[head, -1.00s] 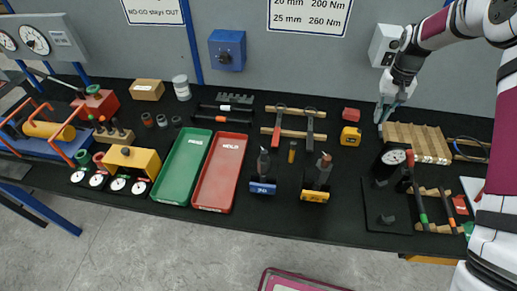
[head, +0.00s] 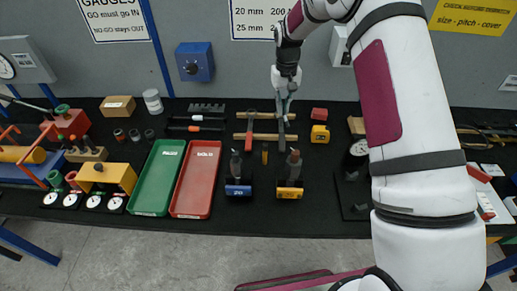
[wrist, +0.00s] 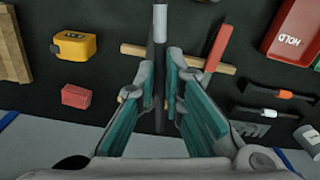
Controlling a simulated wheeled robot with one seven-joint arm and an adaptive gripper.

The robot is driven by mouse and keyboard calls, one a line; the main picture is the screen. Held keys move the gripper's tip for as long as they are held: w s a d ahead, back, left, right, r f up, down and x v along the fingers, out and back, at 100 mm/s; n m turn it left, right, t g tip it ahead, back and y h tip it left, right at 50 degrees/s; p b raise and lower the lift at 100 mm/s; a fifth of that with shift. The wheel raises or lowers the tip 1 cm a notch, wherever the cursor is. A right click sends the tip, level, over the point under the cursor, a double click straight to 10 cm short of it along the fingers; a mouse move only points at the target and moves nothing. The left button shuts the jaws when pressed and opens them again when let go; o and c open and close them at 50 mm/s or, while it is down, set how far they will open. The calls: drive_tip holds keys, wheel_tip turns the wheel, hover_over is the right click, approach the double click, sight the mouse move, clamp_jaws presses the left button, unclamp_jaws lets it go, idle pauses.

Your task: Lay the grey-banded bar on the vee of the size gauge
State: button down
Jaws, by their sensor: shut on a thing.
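My gripper (head: 284,112) is at the far end of the grey-banded bar (head: 281,136), and its jaws are shut on it. The wrist view shows the bar (wrist: 160,22), dark with a light grey band, running between the teal fingers (wrist: 160,95). It is over or on the wooden strips (wrist: 190,60); I cannot tell whether it is lifted. A dial gauge on a black base (head: 349,199), probably the size gauge, stands to the right, partly hidden by my arm. Its vee cannot be made out.
A red-banded bar (head: 250,132) lies just left of the held bar. A yellow tape measure (head: 320,134) and red block (head: 319,114) are to the right. Blue (head: 238,190) and yellow (head: 289,192) gauges stand in front. Green (head: 157,178) and red (head: 195,180) trays are left.

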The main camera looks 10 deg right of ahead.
drive_tip(key=shift+w+a+f+b, duration=0.2)
drive_tip(key=shift+w+f+b, duration=0.2)
drive_tip(key=shift+f+b, duration=0.25)
wheel_tip(320, 180, down, 4)
drive_tip(key=b, duration=0.4)
drive_tip(key=m+b, duration=0.2)
drive_tip(key=b, duration=0.9)
approach(303, 149)
wheel_tip(303, 149, down, 7)
drive_tip(key=shift+r, duration=0.2)
drive_tip(key=shift+f, duration=0.15)
drive_tip(key=c, duration=1.7)
unclamp_jaws()
